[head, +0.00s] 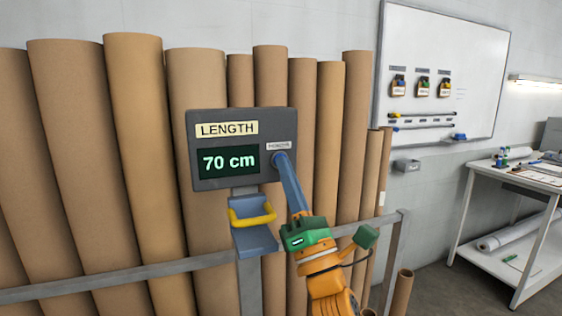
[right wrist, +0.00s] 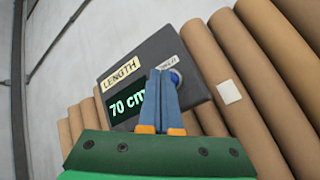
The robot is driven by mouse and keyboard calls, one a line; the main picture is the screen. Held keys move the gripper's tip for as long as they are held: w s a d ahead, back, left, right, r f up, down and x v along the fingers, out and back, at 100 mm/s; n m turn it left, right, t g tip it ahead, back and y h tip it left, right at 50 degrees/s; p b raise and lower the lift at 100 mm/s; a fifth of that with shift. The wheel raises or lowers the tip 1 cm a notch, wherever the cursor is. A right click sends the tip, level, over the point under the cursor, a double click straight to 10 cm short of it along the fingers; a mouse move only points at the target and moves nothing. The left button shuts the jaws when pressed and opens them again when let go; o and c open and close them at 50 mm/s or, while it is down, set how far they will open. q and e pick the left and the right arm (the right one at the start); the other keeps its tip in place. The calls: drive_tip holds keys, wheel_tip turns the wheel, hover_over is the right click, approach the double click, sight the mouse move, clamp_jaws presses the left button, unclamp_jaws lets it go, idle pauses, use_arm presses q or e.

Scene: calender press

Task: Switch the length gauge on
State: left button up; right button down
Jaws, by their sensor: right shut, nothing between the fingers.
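The length gauge (head: 216,184) is a dark grey box on a grey post, with a yellow LENGTH label and a lit display (head: 229,161) reading 70 cm. A small white label (head: 279,146) sits at its right side, above a round blue button that also shows in the right wrist view (right wrist: 175,77). My right gripper (head: 281,160) is shut and empty. Its blue fingertips are at the button and cover most of it in the head view; I cannot tell whether they touch. The gauge also shows in the right wrist view (right wrist: 193,57). My left gripper is not in view.
Tall brown cardboard tubes (head: 82,140) stand behind the gauge, held by a grey rail (head: 100,284). A blue-grey bracket with a yellow handle (head: 252,217) is below the gauge. A whiteboard (head: 450,50) and a white table (head: 520,180) are at the right.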

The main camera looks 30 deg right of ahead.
drive_tip(key=shift+w+d, duration=0.1)
drive_tip(key=shift+w, duration=0.25)
drive_tip(key=shift+s, duration=0.35)
drive_tip(key=s+a+p, duration=0.1)
drive_tip(key=s+p, duration=0.2)
drive_tip(key=s, duration=0.3)
drive_tip(key=shift+a, duration=0.35)
drive_tip(key=shift+w+d+f, duration=0.1)
